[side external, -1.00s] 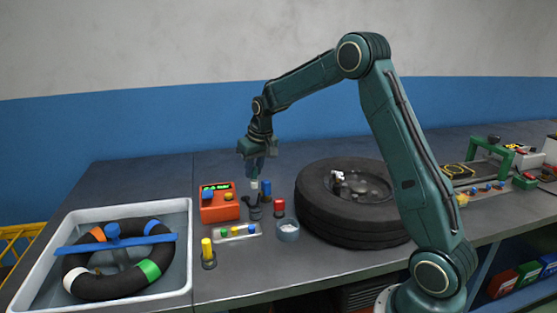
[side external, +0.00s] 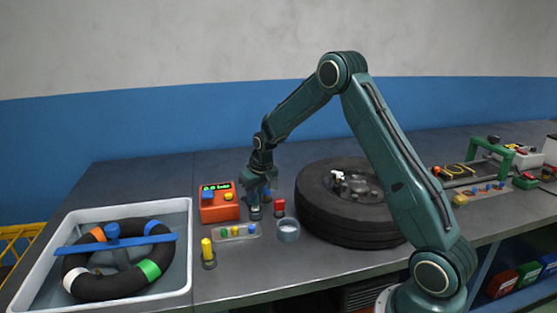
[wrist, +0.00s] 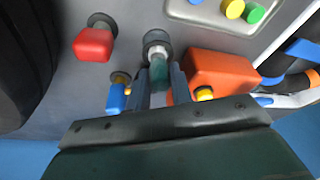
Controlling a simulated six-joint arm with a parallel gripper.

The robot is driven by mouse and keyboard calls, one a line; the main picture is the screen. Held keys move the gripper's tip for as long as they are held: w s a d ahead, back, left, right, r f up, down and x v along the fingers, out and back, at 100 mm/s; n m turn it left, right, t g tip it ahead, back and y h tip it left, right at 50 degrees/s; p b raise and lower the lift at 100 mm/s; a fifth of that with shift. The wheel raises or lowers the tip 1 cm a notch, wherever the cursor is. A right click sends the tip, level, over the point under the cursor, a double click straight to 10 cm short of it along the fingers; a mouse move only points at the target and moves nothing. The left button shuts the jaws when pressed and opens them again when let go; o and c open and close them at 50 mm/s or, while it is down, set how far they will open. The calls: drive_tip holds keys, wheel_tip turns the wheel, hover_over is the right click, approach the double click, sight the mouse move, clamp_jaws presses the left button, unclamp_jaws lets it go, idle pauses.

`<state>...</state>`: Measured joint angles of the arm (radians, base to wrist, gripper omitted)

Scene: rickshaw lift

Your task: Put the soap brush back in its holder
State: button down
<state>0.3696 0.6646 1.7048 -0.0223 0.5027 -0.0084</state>
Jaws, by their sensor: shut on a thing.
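The soap brush (wrist: 158,70) is teal and sits between the two fingers in the wrist view. My gripper (side external: 258,192) is shut on it, low over the table and pointing down. The holder (side external: 255,213) is a small dark round cup directly below my gripper in the side view. In the wrist view the holder (wrist: 157,38) lies just past the fingertips, and the brush's far end meets its grey mouth. My gripper covers most of the brush in the side view. I cannot tell how deep the brush end is.
An orange-red box (side external: 219,205) stands close on the left. Red (side external: 279,207) and blue (wrist: 116,97) pegs stand close by. A tyre (side external: 345,222) lies to the right. A small grey cup (side external: 288,229) and a button strip (side external: 237,231) are in front.

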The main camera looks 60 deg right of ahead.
drive_tip(key=shift+f, duration=0.5)
drive_tip(key=shift+f, duration=0.1)
drive_tip(key=c, duration=1.2)
unclamp_jaws()
drive_tip(key=shift+c, duration=0.2)
drive_tip(key=v, duration=1.2)
drive_tip(key=shift+a, duration=0.1)
